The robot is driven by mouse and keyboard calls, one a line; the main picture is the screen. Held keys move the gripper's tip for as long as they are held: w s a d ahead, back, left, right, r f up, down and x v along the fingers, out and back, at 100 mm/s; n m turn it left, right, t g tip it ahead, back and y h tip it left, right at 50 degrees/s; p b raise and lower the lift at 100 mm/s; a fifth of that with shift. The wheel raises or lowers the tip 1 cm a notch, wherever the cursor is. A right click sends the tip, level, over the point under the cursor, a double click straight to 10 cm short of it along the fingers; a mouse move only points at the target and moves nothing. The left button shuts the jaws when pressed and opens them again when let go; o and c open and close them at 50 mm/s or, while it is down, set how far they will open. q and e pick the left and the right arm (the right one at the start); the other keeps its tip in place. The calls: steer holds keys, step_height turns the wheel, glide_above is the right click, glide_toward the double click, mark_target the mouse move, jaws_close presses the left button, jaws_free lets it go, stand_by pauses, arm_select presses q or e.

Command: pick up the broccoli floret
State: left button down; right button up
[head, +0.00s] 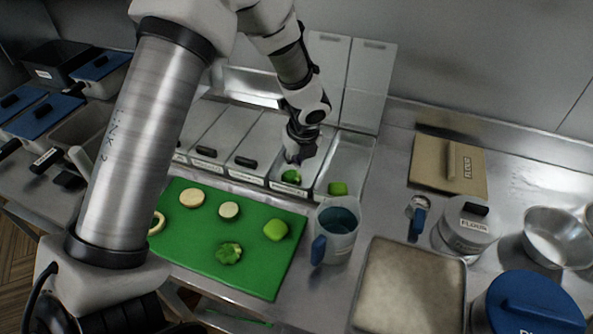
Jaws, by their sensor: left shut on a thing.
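My left gripper (296,161) reaches down over the row of steel bins at the back of the counter. It is shut on a small green piece that looks like a broccoli floret (291,176), at the front of a labelled bin. The fingers partly hide it, and I cannot tell whether it touches the bin. Another broccoli floret (229,252) lies on the green cutting board (195,250). My right gripper is not in view.
The board also holds pale round slices (192,198) and a green chunk (275,230). Another green piece (338,188) sits in the right bin. A jug (337,245) with a blue handle stands close in front. A tray (410,290) and flour tub (468,225) are at right.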

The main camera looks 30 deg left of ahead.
mark_target(296, 176)
arm_select(q)
step_height(296, 176, up, 6)
steer(key=shift+f, duration=0.2)
steer(key=c, duration=1.5)
jaws_free()
steer(key=o, duration=1.1)
steer(key=shift+s+d, duration=0.1)
steer(key=shift+r, duration=0.1)
